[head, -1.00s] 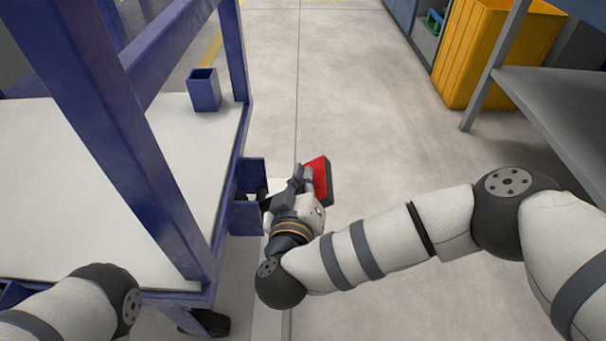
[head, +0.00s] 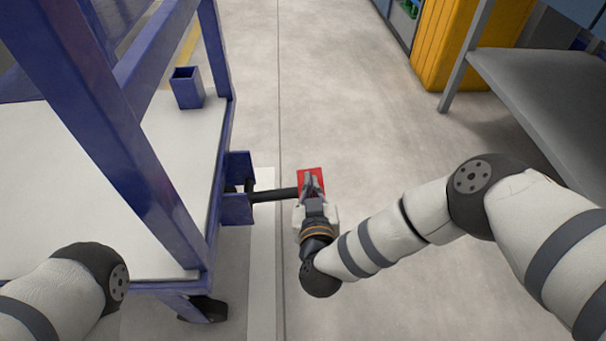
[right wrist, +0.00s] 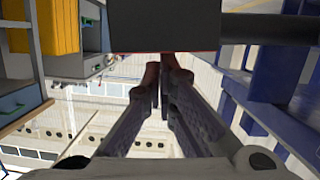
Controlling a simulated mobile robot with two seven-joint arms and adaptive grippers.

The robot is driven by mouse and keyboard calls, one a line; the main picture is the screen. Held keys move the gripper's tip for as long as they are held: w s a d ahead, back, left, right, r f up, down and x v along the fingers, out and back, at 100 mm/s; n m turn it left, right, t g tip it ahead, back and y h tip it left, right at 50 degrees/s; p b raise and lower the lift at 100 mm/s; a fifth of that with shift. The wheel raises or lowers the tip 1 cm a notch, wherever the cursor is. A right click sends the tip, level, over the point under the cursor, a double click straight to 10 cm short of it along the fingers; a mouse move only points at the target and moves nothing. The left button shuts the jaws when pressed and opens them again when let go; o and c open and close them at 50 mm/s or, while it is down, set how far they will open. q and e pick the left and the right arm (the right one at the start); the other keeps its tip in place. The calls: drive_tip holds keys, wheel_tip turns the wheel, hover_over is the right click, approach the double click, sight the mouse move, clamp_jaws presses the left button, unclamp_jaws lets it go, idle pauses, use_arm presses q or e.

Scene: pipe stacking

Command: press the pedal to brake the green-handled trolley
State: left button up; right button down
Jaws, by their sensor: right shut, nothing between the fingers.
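The blue trolley (head: 218,190) with a white deck stands at the left in the head view. No green handle shows on it. A dark bar (head: 272,195) reaches out from its side bracket to a red pedal (head: 311,174). In the right wrist view the pedal (right wrist: 165,24) is a dark block with a thin red edge, and the bar (right wrist: 265,28) runs to the right. My right gripper (head: 312,180) is shut and empty. It overlaps the pedal's near part in the head view; I cannot tell whether it touches. My left gripper is out of view.
A yellow bin (head: 448,45) stands at the back right. A grey table (head: 545,100) stands at the right. A square blue socket (head: 187,88) stands on the trolley's deck. The floor between trolley and table is clear apart from my right arm.

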drive_tip(key=f, duration=0.1)
drive_tip(key=f+m+b, duration=0.1)
drive_tip(key=f, duration=0.1)
drive_tip(key=shift+d+m, duration=0.3)
drive_tip(key=shift+d, duration=0.1)
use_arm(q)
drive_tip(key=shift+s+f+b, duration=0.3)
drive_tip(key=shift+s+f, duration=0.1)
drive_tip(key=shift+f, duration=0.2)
use_arm(e)
drive_tip(key=shift+d+f, duration=0.15)
drive_tip(key=shift+f, duration=0.85)
